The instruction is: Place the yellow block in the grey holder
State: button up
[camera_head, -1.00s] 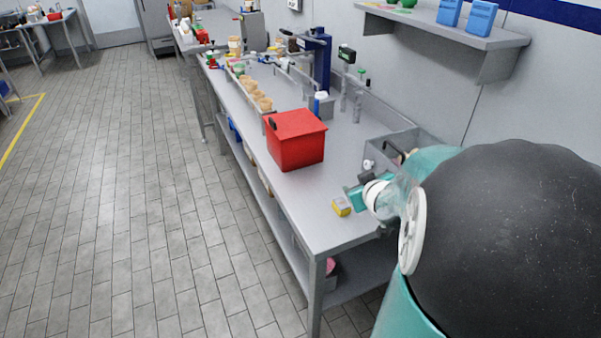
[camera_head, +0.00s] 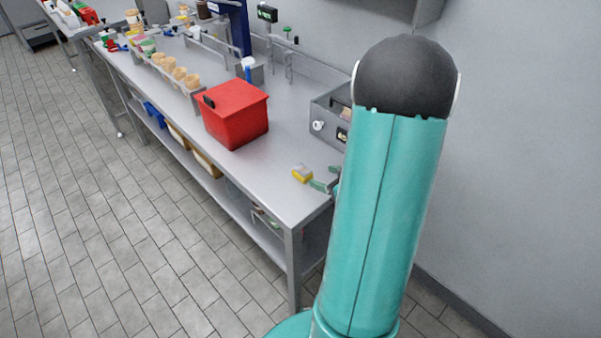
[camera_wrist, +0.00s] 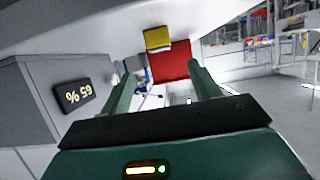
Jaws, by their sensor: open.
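The yellow block (camera_head: 302,174) lies on the bench top near its front right edge. In the wrist view the yellow block (camera_wrist: 157,38) appears beyond my fingertips, beside the red box. My gripper (camera_head: 325,180) is just right of the block, mostly hidden behind my arm in the head view. In the wrist view my gripper (camera_wrist: 163,72) has its two green fingers spread with nothing between them. A small grey holder (camera_head: 250,73) with a blue and white item stands behind the red box. An open grey box (camera_head: 327,112) stands nearer; I cannot tell which is the task's holder.
A red box (camera_head: 234,113) stands on the grey bench (camera_head: 262,168), left of the block. A rack of beige cups (camera_head: 172,70) is farther left. The grey box, with a percent display in the wrist view (camera_wrist: 75,95), is close to my gripper. Tiled floor is clear.

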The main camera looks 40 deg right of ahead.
aim_at(302, 169)
jog(key=x, duration=0.5)
jog(key=shift+d, duration=0.1)
jog(key=x, duration=0.5)
jog(key=shift+w+f, duration=0.15)
jog(key=c, duration=1.2)
jog(key=shift+o, duration=0.2)
